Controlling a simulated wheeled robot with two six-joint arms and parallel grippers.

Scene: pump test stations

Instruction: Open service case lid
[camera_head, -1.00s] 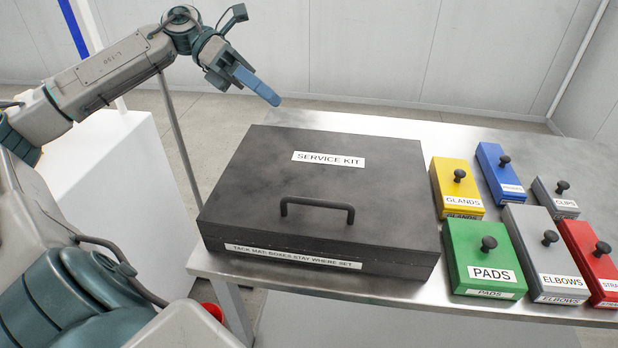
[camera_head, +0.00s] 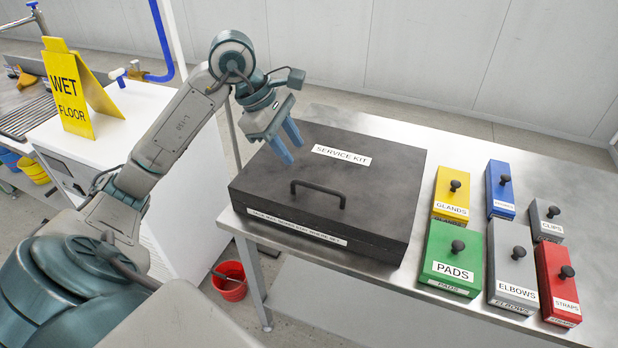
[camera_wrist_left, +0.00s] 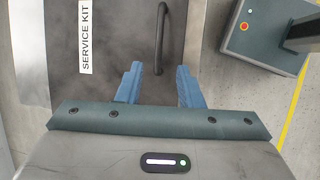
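The black service case (camera_head: 385,180) lies shut on the metal table, its lid labelled SERVICE KIT. A dark bar handle (camera_head: 318,190) is on the lid near its front edge. My left gripper (camera_head: 285,145) is above the left part of the lid, fingers pointing down, apart from the handle. In the left wrist view the case lid (camera_wrist_left: 118,50) and the handle (camera_wrist_left: 162,40) show beyond the fingers. The two blue fingers of my left gripper (camera_wrist_left: 155,85) are spread with nothing between them. My right gripper is in neither view.
Several labelled boxes with knobs stand right of the case, including the yellow GLANDS box (camera_head: 451,188) and green PADS box (camera_head: 450,265). A yellow wet floor sign (camera_head: 70,90) stands on a white cabinet at left. A red bucket (camera_head: 230,281) is on the floor.

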